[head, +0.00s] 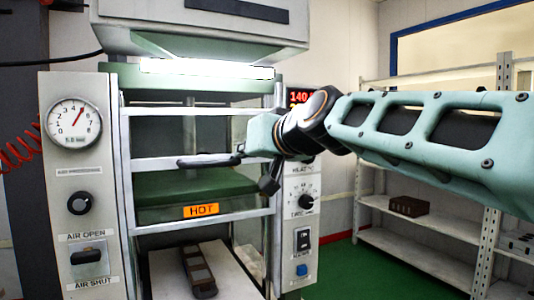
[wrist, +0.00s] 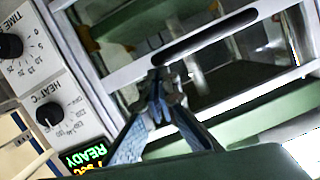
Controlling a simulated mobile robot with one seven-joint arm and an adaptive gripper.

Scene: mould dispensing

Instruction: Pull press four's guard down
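The press guard (head: 148,163) is a pale frame of rails across the press opening, with a clear gap below its lower rail. Its dark bar handle (head: 208,162) is on the middle rail and also shows in the wrist view (wrist: 205,36). My gripper (head: 243,150) is at the handle's right end. In the wrist view my fingertips (wrist: 165,88) are drawn together close to that end. I cannot tell whether they touch or hold the handle. No press number is readable.
An orange HOT label (head: 201,211) marks the press interior, with a dark mould (head: 198,270) on the lower plate. A pressure gauge (head: 74,123) and air lever (head: 88,256) are at left. Dials and a lit display (head: 299,97) are at right. Shelving (head: 430,235) stands farther right.

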